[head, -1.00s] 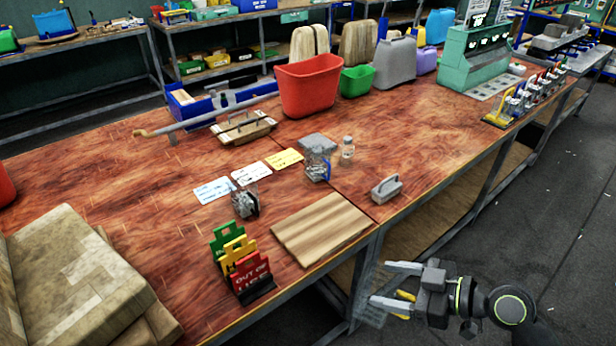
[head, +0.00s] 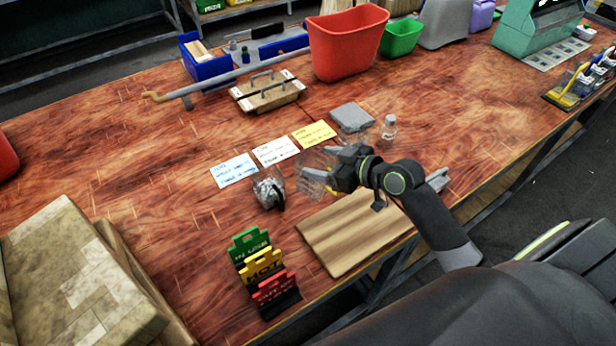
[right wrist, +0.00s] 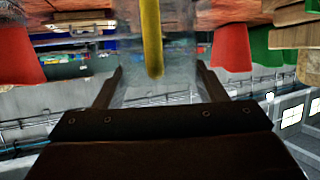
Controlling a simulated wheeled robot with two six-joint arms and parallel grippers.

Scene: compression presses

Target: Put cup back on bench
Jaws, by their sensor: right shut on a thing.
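My right gripper (head: 324,172) is shut on a clear cup with a yellow handle (head: 314,181), over the front part of the wooden bench (head: 140,165). In the right wrist view, the clear cup (right wrist: 178,65) and its yellow handle (right wrist: 152,40) show between the two fingers. I cannot tell whether the cup touches the bench. A clear cup with a dark handle (head: 268,191) stands on the bench to the left. The blue-handled cup seen earlier is hidden behind my right gripper. My left gripper is not in view.
A wooden board (head: 345,235) lies at the front edge, beside green, yellow and red signs (head: 262,268). Cards (head: 275,151), a grey square pad (head: 351,117) and a small bottle (head: 389,126) lie behind. A red bin (head: 345,42) stands farther back.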

